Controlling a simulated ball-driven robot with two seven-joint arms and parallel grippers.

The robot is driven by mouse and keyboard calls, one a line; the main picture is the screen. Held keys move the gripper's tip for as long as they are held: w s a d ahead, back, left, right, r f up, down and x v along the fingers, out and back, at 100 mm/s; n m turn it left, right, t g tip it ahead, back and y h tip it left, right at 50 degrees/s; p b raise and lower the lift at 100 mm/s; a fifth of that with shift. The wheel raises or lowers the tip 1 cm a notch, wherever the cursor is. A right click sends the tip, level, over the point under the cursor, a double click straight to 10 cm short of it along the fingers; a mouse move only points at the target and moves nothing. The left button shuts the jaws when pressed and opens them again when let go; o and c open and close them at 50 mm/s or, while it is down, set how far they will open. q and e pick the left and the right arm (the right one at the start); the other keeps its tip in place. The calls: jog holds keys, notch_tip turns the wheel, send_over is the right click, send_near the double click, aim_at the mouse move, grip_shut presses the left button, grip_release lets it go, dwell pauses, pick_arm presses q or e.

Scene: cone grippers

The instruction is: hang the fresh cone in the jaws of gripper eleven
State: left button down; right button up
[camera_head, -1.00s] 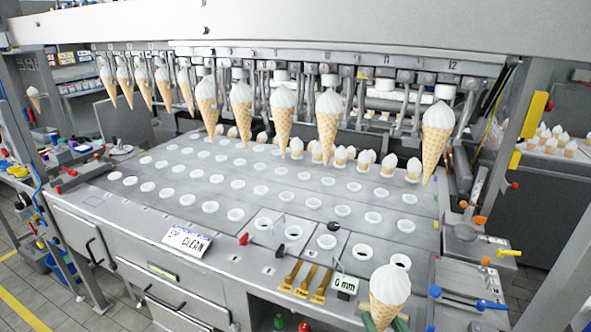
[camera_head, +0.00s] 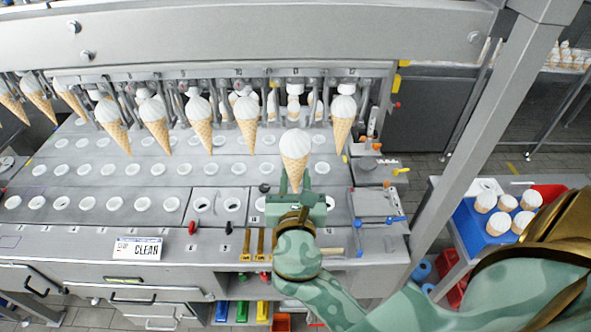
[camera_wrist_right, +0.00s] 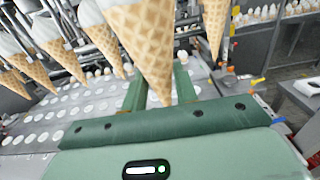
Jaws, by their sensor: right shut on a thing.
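The fresh cone (camera_head: 295,155), a waffle cone with a white top, stands upright, point down, in my right gripper (camera_head: 295,187). My right gripper is shut on its lower part. In the right wrist view the cone (camera_wrist_right: 145,45) rises between the green fingers, its top cut off by the frame. Gripper eleven (camera_head: 294,88) is in the gap in the hanging row, between the cone at gripper twelve (camera_head: 342,122) and the cone to its left (camera_head: 247,122). No cone hangs there; its jaws are partly hidden and small. The held cone appears below and in front. My left gripper is not in view.
Several other cones hang in a row to the left (camera_head: 155,122). A steel counter (camera_head: 150,215) with white-rimmed holes lies below. A steel beam (camera_head: 250,40) runs above the row. A blue tray of cones (camera_head: 472,225) stands at the right.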

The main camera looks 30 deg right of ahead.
jog(key=shift+d+r+p, duration=0.1)
jog(key=shift+p, duration=0.2)
jog(key=shift+d, duration=0.1)
jog(key=p+x, duration=0.2)
jog(key=x, duration=0.4)
jog(key=shift+w, duration=0.15)
dwell(0.5)
jog(key=shift+w, duration=0.1)
